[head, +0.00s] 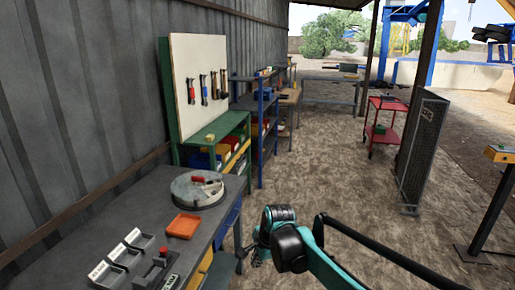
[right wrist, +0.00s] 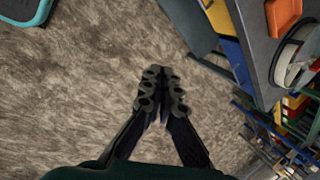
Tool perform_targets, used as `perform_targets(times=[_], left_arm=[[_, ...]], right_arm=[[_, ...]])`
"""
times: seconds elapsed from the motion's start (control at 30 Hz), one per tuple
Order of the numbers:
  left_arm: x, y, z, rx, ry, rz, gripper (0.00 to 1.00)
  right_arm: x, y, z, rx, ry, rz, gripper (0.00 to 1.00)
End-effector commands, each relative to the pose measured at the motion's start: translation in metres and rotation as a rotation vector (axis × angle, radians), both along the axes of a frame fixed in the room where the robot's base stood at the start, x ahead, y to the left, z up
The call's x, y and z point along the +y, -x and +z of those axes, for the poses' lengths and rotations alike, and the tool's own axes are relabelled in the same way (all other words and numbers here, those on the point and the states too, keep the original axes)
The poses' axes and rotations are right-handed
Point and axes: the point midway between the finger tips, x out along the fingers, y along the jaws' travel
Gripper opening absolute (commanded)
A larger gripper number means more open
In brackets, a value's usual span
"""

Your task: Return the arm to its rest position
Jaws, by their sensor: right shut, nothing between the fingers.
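My right arm (head: 330,262) comes in from the lower right in the head view, teal and black. Its gripper (head: 250,252) hangs beside the right edge of the grey workbench (head: 120,220), over the ground and mostly hidden behind the wrist. In the right wrist view the gripper (right wrist: 162,85) points out over bare ground; its two dark fingers meet at the tips with nothing between them. My left gripper does not show.
On the workbench are an orange tray (head: 183,226), a round grey tray (head: 197,189) with tools, small bins (head: 122,256) and a red-buttoned box (head: 157,268). A mesh panel (head: 423,150) and red cart (head: 384,125) stand right. The middle ground is clear.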

Motion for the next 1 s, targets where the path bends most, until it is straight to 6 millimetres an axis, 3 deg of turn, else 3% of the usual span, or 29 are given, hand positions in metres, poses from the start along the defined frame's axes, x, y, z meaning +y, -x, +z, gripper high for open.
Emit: perform_targets(times=[0.1,0.3,0.6,0.8,1.0], left_arm=[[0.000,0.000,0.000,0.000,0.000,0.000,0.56],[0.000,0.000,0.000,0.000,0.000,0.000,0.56],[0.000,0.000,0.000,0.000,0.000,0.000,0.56],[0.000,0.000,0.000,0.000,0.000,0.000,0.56],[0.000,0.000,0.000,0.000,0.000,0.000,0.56]], right_arm=[[-0.043,0.041,0.025,-0.099,0.086,0.158,0.00],[-0.103,0.114,0.043,-0.245,0.270,0.443,0.00],[-0.166,0.214,0.020,-0.386,0.580,0.838,0.00],[-0.182,0.244,0.002,-0.413,0.699,0.979,0.00],[-0.185,0.248,-0.001,-0.417,0.721,1.007,0.00]])
